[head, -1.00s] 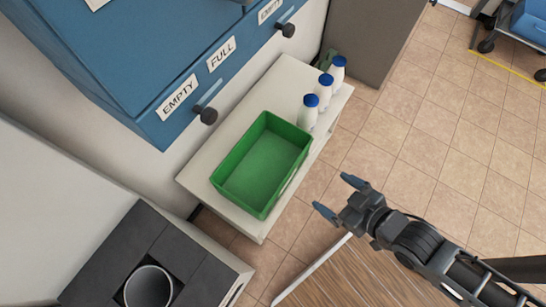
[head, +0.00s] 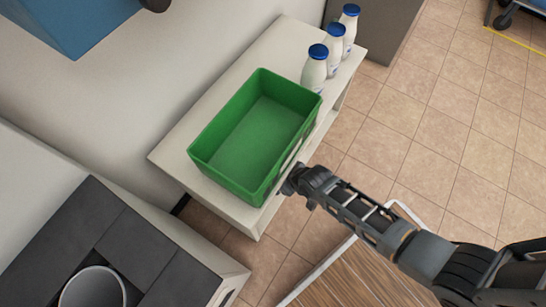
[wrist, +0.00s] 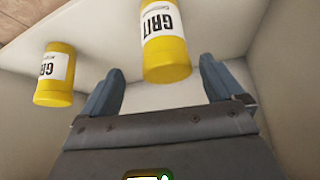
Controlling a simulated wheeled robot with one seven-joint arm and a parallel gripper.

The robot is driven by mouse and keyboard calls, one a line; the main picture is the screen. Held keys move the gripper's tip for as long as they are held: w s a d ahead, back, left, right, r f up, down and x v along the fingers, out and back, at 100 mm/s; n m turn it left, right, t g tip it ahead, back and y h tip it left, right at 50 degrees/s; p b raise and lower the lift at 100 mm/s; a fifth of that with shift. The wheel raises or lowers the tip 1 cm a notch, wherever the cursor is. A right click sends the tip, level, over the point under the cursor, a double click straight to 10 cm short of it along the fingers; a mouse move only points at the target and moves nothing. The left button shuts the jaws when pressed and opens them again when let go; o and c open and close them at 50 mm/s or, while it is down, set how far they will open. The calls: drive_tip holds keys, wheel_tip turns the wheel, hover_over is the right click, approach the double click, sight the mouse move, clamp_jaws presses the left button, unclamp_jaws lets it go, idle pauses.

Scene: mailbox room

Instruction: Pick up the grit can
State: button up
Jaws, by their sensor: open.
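Two yellow grit cans with white labels reading GRIT show in the wrist view. One grit can (wrist: 166,42) is at top centre, between the lines of my two fingers and just beyond their tips. The other grit can (wrist: 55,75) is to the left, outside the left finger. My gripper (wrist: 160,80) is open with nothing between its fingers. In the head view, my gripper's fingers are hidden at the front side of the white bench, below the green bin. The cans are not visible in the head view.
The white bench (head: 172,152) carries the green bin (head: 222,168) and three white bottles with blue caps (head: 315,70). Pale walls (wrist: 285,80) surround the cans in the wrist view. A dark-topped cabinet with a round opening (head: 95,290) stands at lower left. Tiled floor (head: 440,120) is clear on the right.

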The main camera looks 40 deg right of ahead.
drive_tip(key=b+x, duration=0.1)
drive_tip(key=x, duration=0.1)
drive_tip(key=b+x, duration=0.1)
drive_tip(key=x, duration=0.1)
drive_tip(key=shift+a+f+b, duration=0.35)
drive_tip(key=shift+a+f, duration=0.05)
drive_tip(key=shift+w+f, duration=0.25)
drive_tip(key=shift+f, duration=0.15)
drive_tip(key=shift+c, duration=0.2)
drive_tip(key=shift+r, duration=0.1)
drive_tip(key=c, duration=1.4)
